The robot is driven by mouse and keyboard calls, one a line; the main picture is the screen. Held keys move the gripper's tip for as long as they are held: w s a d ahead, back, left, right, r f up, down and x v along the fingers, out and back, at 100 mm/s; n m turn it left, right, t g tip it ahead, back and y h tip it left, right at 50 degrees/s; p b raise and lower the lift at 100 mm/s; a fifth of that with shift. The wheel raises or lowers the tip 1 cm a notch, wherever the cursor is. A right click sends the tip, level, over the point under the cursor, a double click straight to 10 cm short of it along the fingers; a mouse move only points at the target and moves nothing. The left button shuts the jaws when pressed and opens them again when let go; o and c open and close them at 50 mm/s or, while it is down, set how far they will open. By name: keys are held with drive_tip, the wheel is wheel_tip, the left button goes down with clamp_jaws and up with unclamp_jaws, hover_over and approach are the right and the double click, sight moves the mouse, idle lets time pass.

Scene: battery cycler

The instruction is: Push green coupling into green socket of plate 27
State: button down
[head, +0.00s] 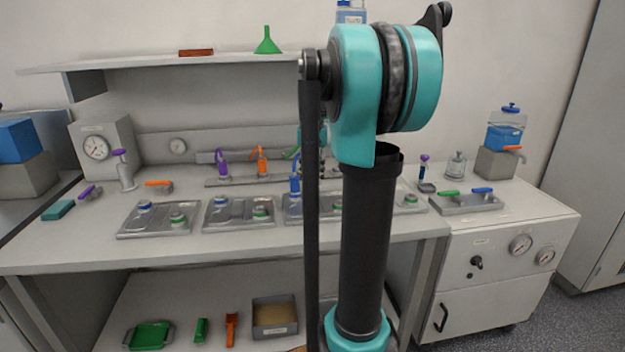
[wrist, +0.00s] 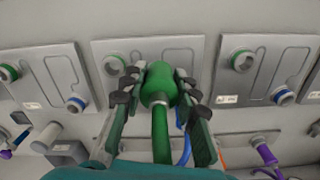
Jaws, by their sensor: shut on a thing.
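My gripper (wrist: 158,85) is shut on the green coupling (wrist: 158,84), with a finger on each side of it. The coupling's green hose (wrist: 160,135) runs down toward the bottom of the wrist view. Beyond it is a grey plate (wrist: 150,48), with a green-ringed socket (wrist: 113,63) left of the coupling. A gap in the picture shows between coupling and socket. A blue hose (wrist: 182,148) shows by the right finger; its end is hidden. Plate numbers are too small to read. In the head view my arm hides most of the gripper.
Neighbouring plates with green and blue sockets lie left (wrist: 62,72) and right (wrist: 262,65) in the wrist view. In the head view, a blue coupling (head: 295,184) stands at the third plate (head: 292,212). Purple (head: 222,162) and orange (head: 262,161) couplings stand on a rail behind.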

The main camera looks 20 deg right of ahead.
sight(312, 164)
drive_tip(key=shift+r, duration=1.7)
